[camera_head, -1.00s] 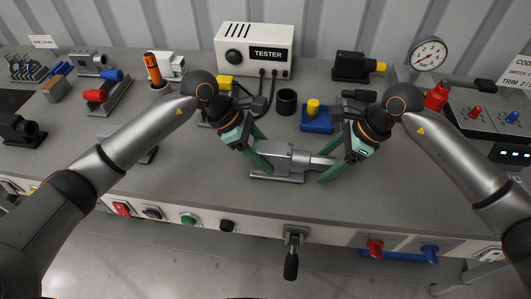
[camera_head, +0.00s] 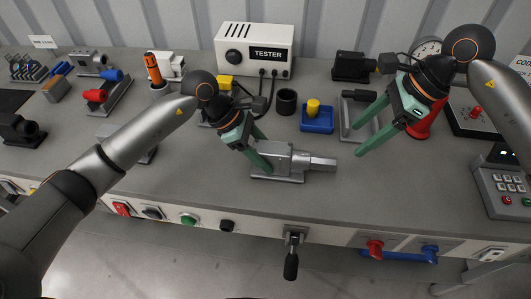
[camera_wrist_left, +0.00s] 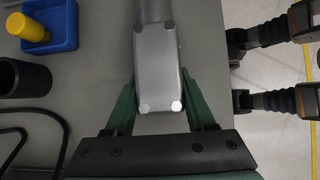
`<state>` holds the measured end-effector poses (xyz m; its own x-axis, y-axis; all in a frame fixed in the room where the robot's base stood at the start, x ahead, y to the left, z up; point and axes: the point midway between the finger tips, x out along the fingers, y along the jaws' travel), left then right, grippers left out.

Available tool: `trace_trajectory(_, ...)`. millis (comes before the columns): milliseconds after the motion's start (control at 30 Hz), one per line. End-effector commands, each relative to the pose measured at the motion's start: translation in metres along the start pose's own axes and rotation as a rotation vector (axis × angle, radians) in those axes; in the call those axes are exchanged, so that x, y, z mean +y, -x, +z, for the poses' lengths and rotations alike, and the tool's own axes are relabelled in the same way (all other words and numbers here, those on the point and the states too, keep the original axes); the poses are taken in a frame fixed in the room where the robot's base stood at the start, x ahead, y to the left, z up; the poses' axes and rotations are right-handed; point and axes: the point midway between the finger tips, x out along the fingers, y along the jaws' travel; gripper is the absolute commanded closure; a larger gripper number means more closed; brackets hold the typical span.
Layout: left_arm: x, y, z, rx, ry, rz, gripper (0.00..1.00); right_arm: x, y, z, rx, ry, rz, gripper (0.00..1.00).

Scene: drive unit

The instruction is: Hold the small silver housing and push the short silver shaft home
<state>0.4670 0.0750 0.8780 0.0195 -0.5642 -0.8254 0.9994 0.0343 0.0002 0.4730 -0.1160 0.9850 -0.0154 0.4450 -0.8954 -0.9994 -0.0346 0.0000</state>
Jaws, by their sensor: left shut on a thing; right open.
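The small silver housing (camera_head: 283,158) sits on its flat base on the bench. The short silver shaft (camera_head: 322,164) sticks out of the housing's right end. My left gripper (camera_head: 262,163) is shut on the housing's left end. In the left wrist view, its green fingers lie along both sides of the housing (camera_wrist_left: 158,65). My right gripper (camera_head: 356,146) is open and empty, above and to the right of the shaft's free end, apart from it. How deep the shaft reaches inside the housing is hidden.
A blue tray (camera_head: 317,126) with a yellow part and a black cup (camera_head: 286,102) stand behind the housing. The tester (camera_head: 254,52) is at the back. A keypad box (camera_head: 505,186) stands at the right. The bench right of the shaft is clear.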

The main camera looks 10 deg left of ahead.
Motion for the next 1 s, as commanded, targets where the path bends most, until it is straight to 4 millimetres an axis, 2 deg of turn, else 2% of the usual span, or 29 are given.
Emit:
trace_trajectory(133, 0.000, -0.001, -0.001, 0.002, 0.001, -0.001, 1.00, 0.000, 0.000, 0.000, 0.000, 0.000, 0.000, 0.26)
trace_trajectory(167, 0.000, -0.001, -0.001, 0.002, 0.001, -0.001, 0.42, 0.000, 0.000, 0.000, 0.000, 0.000, 0.000, 0.26)
trace_trajectory(433, 0.000, 0.000, 0.000, 0.001, 0.000, -0.001, 0.11, 0.000, -0.001, 0.000, 0.000, 0.000, 0.000, 0.26)
trace_trajectory(767, 0.000, 0.004, 0.000, 0.000, 0.000, 0.001, 0.10, 0.000, -0.001, 0.000, 0.000, 0.000, 0.000, 0.26)
trace_trajectory(867, 0.001, 0.015, -0.001, 0.001, 0.000, 0.004, 0.10, 0.000, -0.001, 0.000, 0.000, 0.000, 0.000, 0.26)
trace_trajectory(1000, 0.001, 0.043, -0.001, 0.001, -0.001, 0.005, 0.10, 0.000, -0.001, 0.000, 0.000, 0.000, 0.000, 0.26)
